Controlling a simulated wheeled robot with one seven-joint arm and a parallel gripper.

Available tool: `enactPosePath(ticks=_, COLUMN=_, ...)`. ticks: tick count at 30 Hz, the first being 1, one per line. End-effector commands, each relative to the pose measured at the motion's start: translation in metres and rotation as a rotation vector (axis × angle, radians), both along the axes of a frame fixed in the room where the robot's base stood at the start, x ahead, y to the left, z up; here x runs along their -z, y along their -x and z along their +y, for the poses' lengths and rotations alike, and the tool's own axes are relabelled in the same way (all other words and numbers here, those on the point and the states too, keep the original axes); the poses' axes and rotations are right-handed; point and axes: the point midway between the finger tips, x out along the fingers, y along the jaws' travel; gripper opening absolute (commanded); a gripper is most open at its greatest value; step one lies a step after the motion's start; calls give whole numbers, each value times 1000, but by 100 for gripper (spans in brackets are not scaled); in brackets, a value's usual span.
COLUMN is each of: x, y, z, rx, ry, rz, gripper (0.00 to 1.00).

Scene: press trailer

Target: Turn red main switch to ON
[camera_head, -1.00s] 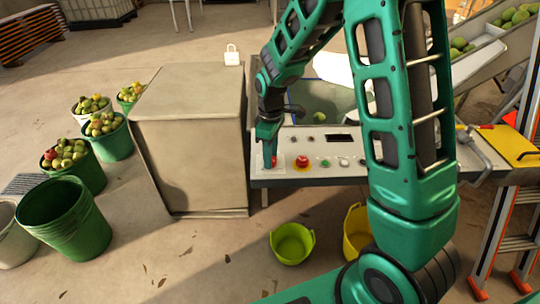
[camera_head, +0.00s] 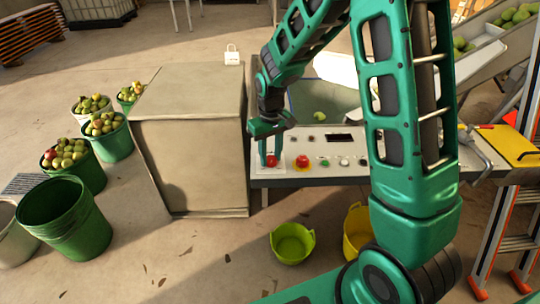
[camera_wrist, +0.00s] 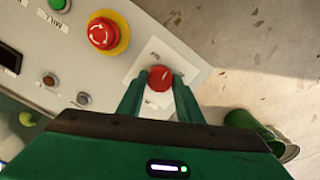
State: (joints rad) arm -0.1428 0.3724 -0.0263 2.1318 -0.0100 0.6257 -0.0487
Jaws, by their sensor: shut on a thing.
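The red main switch (camera_head: 271,160) is a round red knob on a pale plate at the left end of the control panel. It also shows in the wrist view (camera_wrist: 160,78), where a light mark runs across its face at a slant. My gripper (camera_head: 270,155) points down at the panel, with its two green fingers on either side of the knob. In the wrist view my gripper (camera_wrist: 159,88) is shut on the red knob. The plate's lettering is too small or too covered to read.
A red emergency stop (camera_head: 302,162) on a yellow ring sits just right of the switch, close to my gripper. A green button (camera_head: 324,163) and other controls follow along the panel. A beige cabinet (camera_head: 190,150) stands close on the left.

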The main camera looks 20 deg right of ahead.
Motion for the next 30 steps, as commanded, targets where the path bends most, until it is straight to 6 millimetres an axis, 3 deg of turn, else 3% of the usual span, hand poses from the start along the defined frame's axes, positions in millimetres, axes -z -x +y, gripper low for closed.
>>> enactPosePath(ticks=18, x=-1, y=-2, z=-1, rx=577, ry=0, rz=-5, gripper=10)
enactPosePath(ticks=30, x=-1, y=-2, z=0, rx=825, ry=-1, rz=-6, gripper=10)
